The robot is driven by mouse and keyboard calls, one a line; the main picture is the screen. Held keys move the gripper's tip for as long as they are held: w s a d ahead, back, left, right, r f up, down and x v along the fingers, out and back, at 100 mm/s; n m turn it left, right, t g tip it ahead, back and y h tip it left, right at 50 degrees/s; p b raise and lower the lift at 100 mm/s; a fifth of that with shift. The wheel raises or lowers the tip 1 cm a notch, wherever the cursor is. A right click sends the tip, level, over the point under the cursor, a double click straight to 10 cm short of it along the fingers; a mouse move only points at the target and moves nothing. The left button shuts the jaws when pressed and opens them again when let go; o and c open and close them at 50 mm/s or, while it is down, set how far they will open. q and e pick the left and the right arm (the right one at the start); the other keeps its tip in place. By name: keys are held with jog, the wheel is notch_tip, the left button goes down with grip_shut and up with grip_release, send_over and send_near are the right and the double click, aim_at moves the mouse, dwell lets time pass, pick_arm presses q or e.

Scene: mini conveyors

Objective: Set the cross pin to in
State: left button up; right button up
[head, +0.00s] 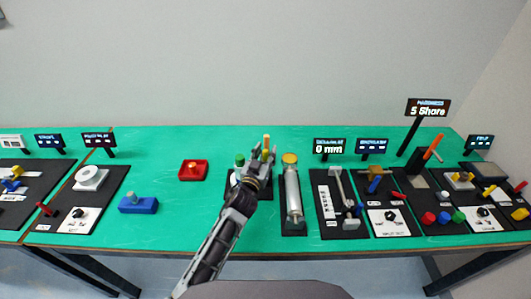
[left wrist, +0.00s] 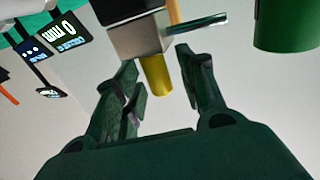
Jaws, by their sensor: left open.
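My left gripper (head: 262,157) is open at a station in the middle of the table, and its hand hides most of that station. An upright orange-yellow pin (head: 266,142) shows just beyond its fingertips. In the left wrist view the open fingers (left wrist: 156,62) stand on either side of a yellow cylindrical end (left wrist: 156,76), which sticks out of a grey block (left wrist: 140,38). The fingers look apart from it. I cannot tell for sure which part is the cross pin or whether it is in. My right gripper is not in view.
A green-topped part (head: 240,160) stands just left of the hand; a green cylinder (left wrist: 287,25) shows in the wrist view. A red tray (head: 193,170) lies left. Other stations and signs crowd the right side.

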pick_arm(q)
jog(key=shift+w, duration=0.15)
jog(key=shift+c, duration=0.2)
grip_shut()
jog(key=a+p, duration=0.1)
jog(key=a, duration=0.2)
dwell(0.5)
jog(key=shift+o, duration=0.2)
grip_release()
jog(key=shift+a, duration=0.2)
